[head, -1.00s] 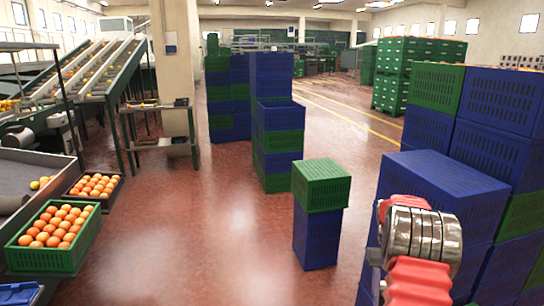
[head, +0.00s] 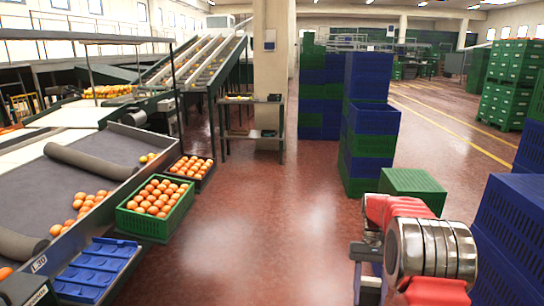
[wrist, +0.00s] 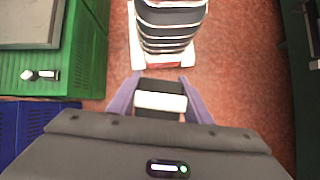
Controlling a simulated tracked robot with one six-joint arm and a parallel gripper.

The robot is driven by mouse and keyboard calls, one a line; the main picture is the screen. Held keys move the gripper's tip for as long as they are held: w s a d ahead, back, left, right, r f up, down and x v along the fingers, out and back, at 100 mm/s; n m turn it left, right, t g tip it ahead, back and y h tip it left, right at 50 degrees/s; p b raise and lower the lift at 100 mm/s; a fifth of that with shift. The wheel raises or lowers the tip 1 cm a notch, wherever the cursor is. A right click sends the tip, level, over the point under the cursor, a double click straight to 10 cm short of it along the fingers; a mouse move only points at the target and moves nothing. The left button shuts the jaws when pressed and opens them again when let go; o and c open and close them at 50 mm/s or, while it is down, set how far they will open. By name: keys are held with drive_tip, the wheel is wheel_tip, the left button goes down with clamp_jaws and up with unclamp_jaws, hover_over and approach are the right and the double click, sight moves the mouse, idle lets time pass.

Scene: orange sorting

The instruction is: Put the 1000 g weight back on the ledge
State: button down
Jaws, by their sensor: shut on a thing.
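My gripper (wrist: 160,105) shows in the wrist view, its two pale purple fingers shut on a small black block with a white band, which looks like the 1000 g weight (wrist: 160,101). The block is held above the red floor. Its lettering is not readable. In the head view my red and silver arm is at the lower right; the gripper and the weight are not visible there. I cannot tell for certain which surface is the ledge. A sloping grey belt table with a raised metal side edge (head: 100,214) is at the left of the head view.
A blue ribbed tray (head: 94,272) lies at the belt table's near side. A green crate of oranges (head: 128,222) stands beside it. Blue crates (head: 515,235) stand close at the right. A green crate (wrist: 82,70) is left in the wrist view. Red floor lies open in the middle.

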drive_tip(key=w+a+n+h, duration=0.1)
drive_tip(key=a+n, duration=0.1)
drive_tip(key=a, duration=1)
drive_tip(key=shift+w, duration=0.3)
drive_tip(key=shift+f, duration=0.15)
drive_tip(key=s+f, duration=0.3)
drive_tip(key=f, duration=0.9)
drive_tip(key=shift+s+f, duration=0.15)
drive_tip(key=shift+f, duration=0.05)
